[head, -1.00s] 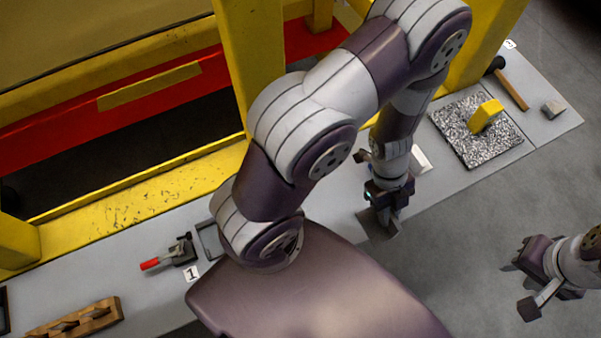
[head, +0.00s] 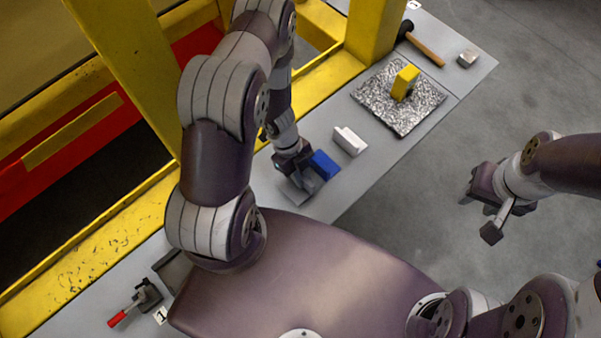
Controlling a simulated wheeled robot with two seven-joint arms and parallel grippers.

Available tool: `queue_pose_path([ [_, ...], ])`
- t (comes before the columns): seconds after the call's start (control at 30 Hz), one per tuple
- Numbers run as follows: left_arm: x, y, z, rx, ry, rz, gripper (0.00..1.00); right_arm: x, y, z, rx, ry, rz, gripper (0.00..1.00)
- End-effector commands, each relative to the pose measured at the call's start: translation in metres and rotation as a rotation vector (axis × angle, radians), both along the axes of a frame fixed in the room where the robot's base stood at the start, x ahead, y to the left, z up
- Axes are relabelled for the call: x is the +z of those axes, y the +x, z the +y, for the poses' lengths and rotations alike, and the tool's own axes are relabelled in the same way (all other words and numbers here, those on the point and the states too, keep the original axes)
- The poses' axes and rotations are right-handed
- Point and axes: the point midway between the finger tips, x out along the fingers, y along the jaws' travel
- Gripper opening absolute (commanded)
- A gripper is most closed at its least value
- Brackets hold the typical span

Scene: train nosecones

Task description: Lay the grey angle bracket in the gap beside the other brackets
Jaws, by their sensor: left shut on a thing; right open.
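My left gripper (head: 302,178) is shut on the grey angle bracket (head: 296,194), low over the grey bench top. The gripper covers part of the bracket, and I cannot tell whether it touches the bench. A blue bracket (head: 326,164) lies just right of the gripper, partly hidden by it. A white angle bracket (head: 350,141) lies further up and right, with bare bench between it and the blue one. My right gripper (head: 484,212) is open and empty over the floor, right of the bench.
A speckled plate (head: 375,108) with a yellow block (head: 405,82) lies further along the bench (head: 462,83). Beyond are a hammer (head: 425,48) and a small metal block (head: 467,58). A red-handled clamp (head: 140,299) stands lower left. Yellow posts (head: 375,35) rise behind the bench.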

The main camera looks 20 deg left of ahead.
Motion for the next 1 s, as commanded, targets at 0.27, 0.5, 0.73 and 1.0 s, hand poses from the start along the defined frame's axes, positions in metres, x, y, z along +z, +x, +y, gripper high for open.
queue_pose_path([
  [0.27,-0.007,0.0,0.0,0.0,0.001,-0.001,0.0,0.002,0.0,0.0,0.0,0.0,0.0,0.43],
  [0.5,-0.009,0.0,0.0,0.0,0.001,-0.001,0.43,0.0,0.0,0.0,0.0,0.0,0.0,0.43],
  [0.73,-0.009,0.0,0.0,0.0,0.001,-0.001,0.43,0.0,0.0,0.0,0.0,0.0,0.0,0.43],
  [1.0,0.026,0.007,0.012,0.001,0.002,-0.006,0.43,0.0,0.0,0.0,0.0,0.0,0.0,0.43],
])
